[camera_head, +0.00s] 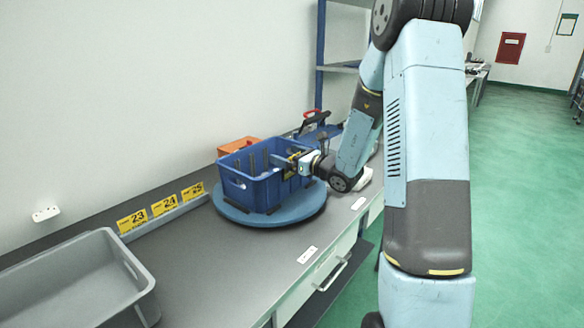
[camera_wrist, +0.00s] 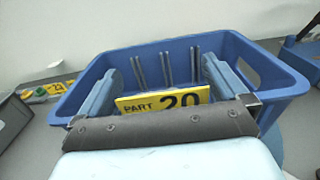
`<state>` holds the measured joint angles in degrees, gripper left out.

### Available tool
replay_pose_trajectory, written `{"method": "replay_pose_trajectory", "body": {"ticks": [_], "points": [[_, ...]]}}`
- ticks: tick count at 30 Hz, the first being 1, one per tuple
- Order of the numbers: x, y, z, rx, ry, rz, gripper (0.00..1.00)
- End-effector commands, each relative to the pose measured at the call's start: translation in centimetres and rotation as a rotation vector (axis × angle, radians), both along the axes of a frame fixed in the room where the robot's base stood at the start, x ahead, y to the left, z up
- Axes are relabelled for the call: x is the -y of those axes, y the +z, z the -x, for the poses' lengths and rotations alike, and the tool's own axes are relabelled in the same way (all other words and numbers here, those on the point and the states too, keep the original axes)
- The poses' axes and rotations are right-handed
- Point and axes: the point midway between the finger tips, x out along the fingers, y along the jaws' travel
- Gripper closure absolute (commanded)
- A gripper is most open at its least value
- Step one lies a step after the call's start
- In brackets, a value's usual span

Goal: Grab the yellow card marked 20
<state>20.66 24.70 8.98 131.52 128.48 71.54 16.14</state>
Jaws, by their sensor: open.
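The yellow card marked PART 20 (camera_wrist: 150,103) shows in the wrist view, in front of the blue crate's inside. Its lower edge is hidden behind the dark front of my gripper. My gripper (camera_wrist: 158,72) is open, with one light-blue finger left of the card and the other right of it. No contact between fingers and card can be seen. In the head view my gripper (camera_head: 284,161) reaches over the right side of the blue crate (camera_head: 236,189), and a small yellow patch shows beside it, too small to read.
The crate stands on a round blue turntable (camera_head: 243,218) on the grey bench and holds upright dark dividers. Yellow cards 23 (camera_head: 132,220), 24 (camera_head: 164,206) and 25 (camera_head: 193,192) line the wall side. An empty grey bin (camera_head: 75,289) stands at left; an orange box (camera_head: 238,146) is behind.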

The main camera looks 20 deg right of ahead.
Motion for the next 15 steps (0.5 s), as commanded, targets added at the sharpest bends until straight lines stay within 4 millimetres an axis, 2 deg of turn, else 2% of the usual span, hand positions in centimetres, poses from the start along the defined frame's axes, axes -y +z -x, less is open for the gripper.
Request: {"method": "replay_pose_trajectory", "body": {"ticks": [3, 13, 15], "points": [[0.03, 0.0, 0.03, 0.0, 0.0, 0.0, 0.01], [0.06, 0.0, 0.05, 0.0, 0.0, 0.0, 0.33], [0.07, 0.0, 0.05, 0.0, 0.0, 0.0, 0.35]]}}
